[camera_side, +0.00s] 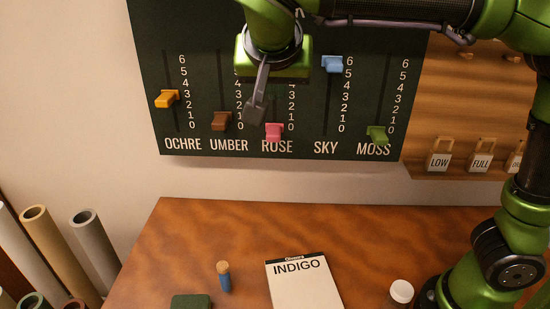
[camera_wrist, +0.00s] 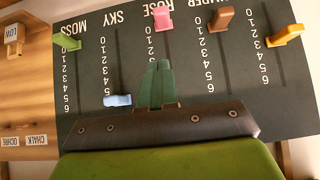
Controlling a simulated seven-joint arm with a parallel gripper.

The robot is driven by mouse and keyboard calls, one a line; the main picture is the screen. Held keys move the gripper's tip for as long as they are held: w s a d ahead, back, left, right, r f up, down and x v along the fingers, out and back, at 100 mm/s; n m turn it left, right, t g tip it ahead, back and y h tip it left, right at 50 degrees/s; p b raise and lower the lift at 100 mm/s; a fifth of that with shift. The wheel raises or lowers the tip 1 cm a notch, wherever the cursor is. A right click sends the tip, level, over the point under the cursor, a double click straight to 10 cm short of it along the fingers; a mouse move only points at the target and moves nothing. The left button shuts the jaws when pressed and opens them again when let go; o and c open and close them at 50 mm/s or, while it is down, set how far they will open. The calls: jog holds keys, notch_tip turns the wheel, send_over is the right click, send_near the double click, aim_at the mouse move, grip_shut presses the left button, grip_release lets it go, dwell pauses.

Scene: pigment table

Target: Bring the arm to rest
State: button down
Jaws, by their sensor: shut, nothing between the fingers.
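My gripper (camera_side: 257,110) is shut and empty in front of the dark slider board (camera_side: 350,143), over the Rose column. Its green fingers (camera_wrist: 157,82) are together in the wrist view. The pink Rose knob (camera_side: 273,131) sits near the bottom, just below my fingertips in the side view; contact cannot be told there, but the wrist view shows them apart. The orange Ochre knob (camera_side: 167,98) is near mid-scale, the brown Umber knob (camera_side: 221,121) low, the blue Sky knob (camera_side: 332,64) near the top and the green Moss knob (camera_side: 377,135) at the bottom.
A wooden panel (camera_side: 440,120) with hanging tags is right of the board. On the table (camera_side: 170,250) are an INDIGO pad (camera_side: 303,285), a corked blue vial (camera_side: 224,278), a dark green block (camera_side: 191,301) and a white-lidded jar (camera_side: 401,291). Rolled tubes (camera_side: 88,235) stand at left.

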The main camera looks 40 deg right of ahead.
jog(key=s+d+f+n+g+y, duration=0.2)
jog(key=s+f+n+y, duration=0.2)
jog(key=f+n, duration=0.45)
jog(key=s+d+f+m+t+y, duration=0.2)
jog(key=s+d+f+m+y, duration=0.1)
jog(key=s+d, duration=0.6)
notch_tip(320, 180, down, 2)
jog(key=shift+s+d+f+t+y, duration=0.15)
jog(key=shift+d+t+y, duration=0.25)
jog(key=shift+y, duration=0.3)
